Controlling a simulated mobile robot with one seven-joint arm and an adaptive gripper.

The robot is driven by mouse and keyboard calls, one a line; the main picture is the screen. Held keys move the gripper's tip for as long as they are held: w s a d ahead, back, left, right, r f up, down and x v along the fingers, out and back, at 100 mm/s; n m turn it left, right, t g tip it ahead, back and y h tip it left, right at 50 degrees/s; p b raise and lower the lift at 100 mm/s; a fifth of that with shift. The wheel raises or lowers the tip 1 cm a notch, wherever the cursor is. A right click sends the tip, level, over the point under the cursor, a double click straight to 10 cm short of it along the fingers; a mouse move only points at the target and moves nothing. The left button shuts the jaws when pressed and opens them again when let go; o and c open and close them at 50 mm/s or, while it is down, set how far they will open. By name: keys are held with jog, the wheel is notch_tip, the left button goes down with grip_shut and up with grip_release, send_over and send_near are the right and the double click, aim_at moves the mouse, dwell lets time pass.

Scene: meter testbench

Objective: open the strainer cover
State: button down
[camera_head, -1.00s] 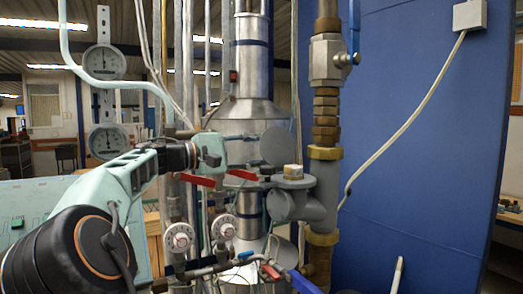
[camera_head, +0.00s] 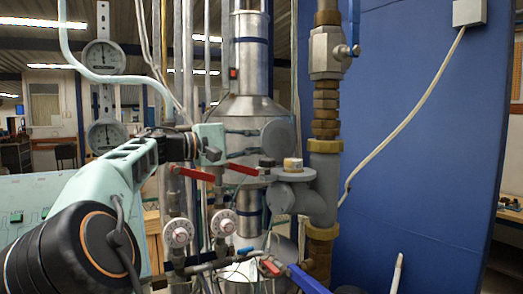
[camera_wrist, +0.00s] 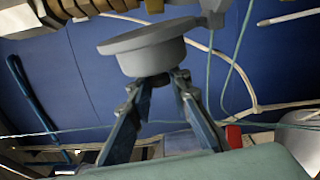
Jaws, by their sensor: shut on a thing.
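The grey round strainer cover (camera_head: 278,138) stands roughly on edge above the left side of the grey strainer body (camera_head: 318,200). It appears large in the wrist view (camera_wrist: 150,52). My gripper (camera_head: 254,143) reaches in from the left. In the wrist view its two fingers (camera_wrist: 162,80) are closed on a small dark part under the cover. A yellowish round piece (camera_head: 292,164) and a small black piece (camera_head: 267,162) sit on the body's round top flange (camera_head: 296,175). Whether the cover still touches the body is not clear.
Two red-handled valves (camera_head: 196,174) are just below my gripper. White-faced meters (camera_head: 178,233) are lower down. A brass and steel pipe (camera_head: 326,100) rises at the right before a blue panel (camera_head: 430,130). Thin pipes stand close behind my wrist.

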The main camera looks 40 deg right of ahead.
jog(key=shift+s+a+r+m, duration=0.1)
jog(key=shift+s+r+m, duration=0.15)
jog(key=shift+m, duration=0.35)
jog(key=c, duration=1.8)
grip_release()
jog(key=v, duration=1.2)
